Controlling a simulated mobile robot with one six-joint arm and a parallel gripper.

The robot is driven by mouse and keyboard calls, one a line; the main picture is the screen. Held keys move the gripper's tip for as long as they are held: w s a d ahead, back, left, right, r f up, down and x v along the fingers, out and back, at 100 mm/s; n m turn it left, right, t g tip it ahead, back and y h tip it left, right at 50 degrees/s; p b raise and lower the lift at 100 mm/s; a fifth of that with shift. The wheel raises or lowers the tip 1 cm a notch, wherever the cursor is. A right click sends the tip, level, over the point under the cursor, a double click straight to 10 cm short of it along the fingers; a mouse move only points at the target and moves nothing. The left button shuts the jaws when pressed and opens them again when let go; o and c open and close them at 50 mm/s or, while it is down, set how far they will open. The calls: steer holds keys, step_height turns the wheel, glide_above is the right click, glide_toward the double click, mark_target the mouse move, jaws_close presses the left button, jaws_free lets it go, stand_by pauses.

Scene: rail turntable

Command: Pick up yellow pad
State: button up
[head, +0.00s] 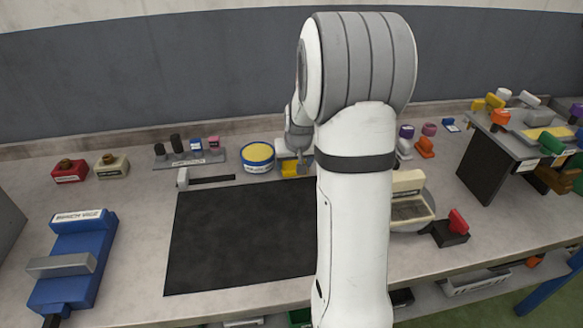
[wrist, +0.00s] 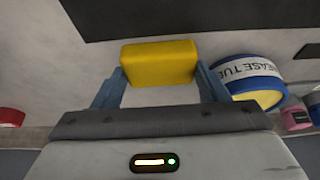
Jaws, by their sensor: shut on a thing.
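The yellow pad (wrist: 159,63) is a small rounded block held between the two blue-grey fingers of my gripper (wrist: 160,82) in the wrist view. My gripper is shut on it, one finger at each end. In the head view the yellow pad (head: 289,168) shows low at my gripper (head: 297,165), just right of the grease tub. Most of my gripper is partly hidden by my arm there. Whether the pad touches the bench is hard to tell.
The grease tub (head: 257,157) stands close beside my gripper. A black mat (head: 240,235) lies in front, bare. A blue bench vice (head: 75,255) is at left. A rack (head: 190,155) with several pieces stands at the back. A raised shelf (head: 500,150) with coloured items is at right.

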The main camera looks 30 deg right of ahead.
step_height(320, 180, up, 10)
stand_by(0.5)
